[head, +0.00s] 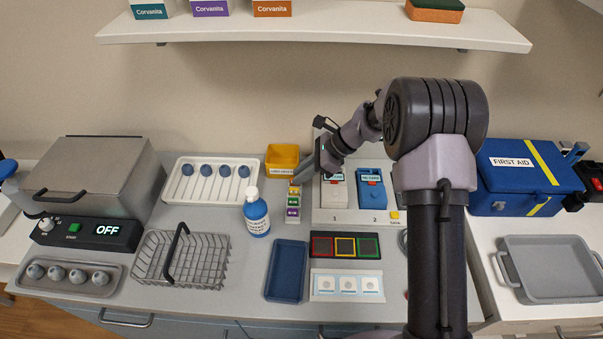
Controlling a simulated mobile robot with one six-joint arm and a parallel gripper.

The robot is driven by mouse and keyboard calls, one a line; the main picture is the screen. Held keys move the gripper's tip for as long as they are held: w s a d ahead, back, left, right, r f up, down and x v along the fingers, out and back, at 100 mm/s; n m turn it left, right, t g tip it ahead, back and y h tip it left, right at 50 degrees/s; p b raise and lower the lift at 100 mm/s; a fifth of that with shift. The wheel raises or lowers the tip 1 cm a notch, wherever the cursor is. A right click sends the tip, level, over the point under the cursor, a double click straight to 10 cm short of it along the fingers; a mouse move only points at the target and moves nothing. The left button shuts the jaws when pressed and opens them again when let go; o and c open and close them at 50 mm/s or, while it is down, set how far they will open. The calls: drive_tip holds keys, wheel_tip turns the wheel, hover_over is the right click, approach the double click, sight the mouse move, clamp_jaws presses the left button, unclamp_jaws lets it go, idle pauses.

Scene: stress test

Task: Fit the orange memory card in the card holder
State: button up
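I cannot make out the orange memory card for certain; it may be too small to see or hidden by my arm. A narrow stand with small coloured pieces (293,203), yellow, green and purple among them, stands left of the numbered station; I cannot tell if it is the card holder. My gripper (305,170) is just above and right of this stand, beside the yellow bin (282,158). It is small and partly covered by its own wrist, so its opening and anything between its fingers do not show.
A station (345,217) with numbered white and blue units is partly behind my arm. A blue bottle (256,215), a blue tray (286,271), a black panel with coloured squares (345,245) and a wire basket (181,260) stand nearby. A shelf (320,30) runs above.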

drive_tip(key=shift+r+p, duration=1.15)
drive_tip(key=shift+r, duration=0.55)
drive_tip(key=o, duration=0.5)
drive_tip(key=shift+o, duration=0.2)
wheel_tip(320, 180, up, 3)
drive_tip(key=shift+f+p, duration=0.1)
drive_tip(key=shift+p, duration=0.95)
